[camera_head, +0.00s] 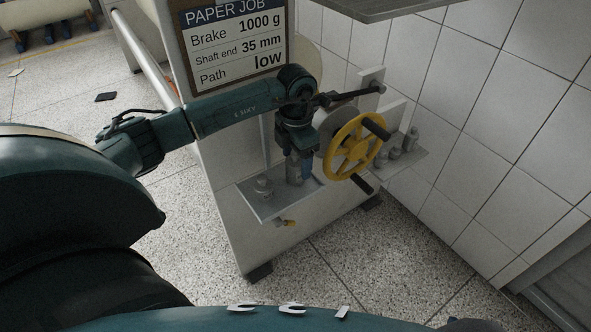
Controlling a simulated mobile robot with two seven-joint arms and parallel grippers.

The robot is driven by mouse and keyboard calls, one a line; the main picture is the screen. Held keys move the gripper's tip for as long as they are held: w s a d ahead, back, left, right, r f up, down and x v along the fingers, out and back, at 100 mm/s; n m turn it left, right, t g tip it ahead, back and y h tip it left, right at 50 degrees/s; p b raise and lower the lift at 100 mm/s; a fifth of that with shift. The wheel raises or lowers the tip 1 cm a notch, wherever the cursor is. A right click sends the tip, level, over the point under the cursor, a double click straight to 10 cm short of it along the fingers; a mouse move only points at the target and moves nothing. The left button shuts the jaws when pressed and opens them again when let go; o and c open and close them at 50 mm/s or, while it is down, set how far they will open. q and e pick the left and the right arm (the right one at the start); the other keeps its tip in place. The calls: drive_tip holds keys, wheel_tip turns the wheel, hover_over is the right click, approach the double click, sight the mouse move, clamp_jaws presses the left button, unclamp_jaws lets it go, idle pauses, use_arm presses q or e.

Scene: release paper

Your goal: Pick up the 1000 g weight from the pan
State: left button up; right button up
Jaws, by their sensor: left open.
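A grey plate (272,207), likely the pan, juts from the front of a cream machine cabinet. I cannot read any marking, so I cannot tell which is the 1000 g weight. My left gripper (299,168) points down at the taller cylinder, with its jaws open around or just in front of it; contact is unclear. My right gripper is not in view.
A yellow handwheel (354,146) with dark handles is close to the right of my left gripper. A second shelf (417,163) holds several small weights. A sign (235,40) reads Brake 1000 g, Shaft end 35 mm, Path low. A tiled wall (500,110) stands at the right.

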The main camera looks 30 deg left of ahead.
sight(295, 160)
use_arm(q)
wheel_tip(295, 160, down, 4)
drive_tip(key=shift+a+r+b, duration=0.15)
drive_tip(key=shift+b, duration=0.15)
drive_tip(key=shift+c, duration=0.6)
clamp_jaws()
